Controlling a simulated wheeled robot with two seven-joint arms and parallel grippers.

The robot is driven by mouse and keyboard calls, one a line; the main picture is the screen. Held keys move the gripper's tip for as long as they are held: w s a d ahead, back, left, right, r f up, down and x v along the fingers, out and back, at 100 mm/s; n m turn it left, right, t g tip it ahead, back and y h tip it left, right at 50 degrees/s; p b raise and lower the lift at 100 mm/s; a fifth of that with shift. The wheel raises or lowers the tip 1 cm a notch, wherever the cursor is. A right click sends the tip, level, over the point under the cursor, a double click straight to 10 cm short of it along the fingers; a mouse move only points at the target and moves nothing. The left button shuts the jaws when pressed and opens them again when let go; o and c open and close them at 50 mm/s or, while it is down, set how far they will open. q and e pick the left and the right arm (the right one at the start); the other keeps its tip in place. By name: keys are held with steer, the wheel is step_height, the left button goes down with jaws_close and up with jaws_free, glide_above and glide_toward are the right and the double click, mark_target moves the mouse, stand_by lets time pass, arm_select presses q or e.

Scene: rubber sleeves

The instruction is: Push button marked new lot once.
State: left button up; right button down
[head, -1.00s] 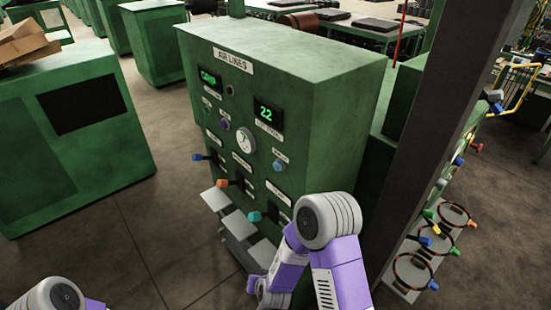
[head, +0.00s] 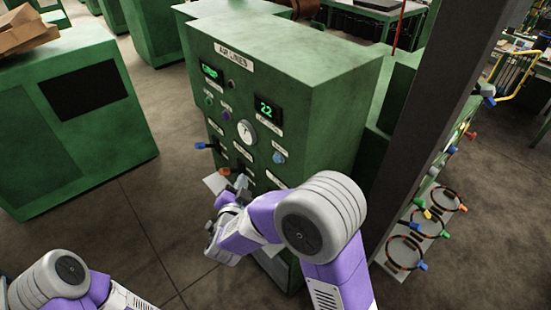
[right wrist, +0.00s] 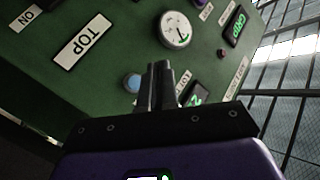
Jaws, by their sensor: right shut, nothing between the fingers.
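The green "AIR LINES" cabinet (head: 290,65) carries the buttons on its front face. A blue button (head: 279,157) sits at the right below the lit "22" display; in the right wrist view a blue button (right wrist: 132,82) shows just left of my fingers. A purple button (head: 227,115) and a green one (head: 209,100) sit left of the gauge. I cannot read "new lot" on any label. My right gripper (head: 243,184) is shut and empty, in front of the panel's lower part; its fingertips (right wrist: 161,68) point at the panel. My left gripper is out of view.
A round gauge (head: 247,131) sits mid-panel. Blue (head: 205,146) and orange (head: 227,171) handles stick out at the lower left, near my right gripper. A dark post (head: 440,110) stands to the right. Open floor lies to the left.

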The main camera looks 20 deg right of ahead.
mark_target(277, 158)
steer(key=w+d, duration=0.3)
steer(key=d, duration=0.5)
steer(key=shift+d, duration=0.15)
steer(key=shift+d, duration=0.15)
stand_by(2.0)
steer(key=shift+w+d+b, duration=0.15)
steer(key=shift+d+b, duration=0.1)
steer(key=shift+b, duration=0.05)
steer(key=shift+w+d, duration=0.1)
steer(key=shift+d, duration=0.25)
stand_by(0.5)
steer(key=shift+a, duration=0.1)
steer(key=shift+s+a, duration=0.25)
steer(key=shift+a, duration=0.4)
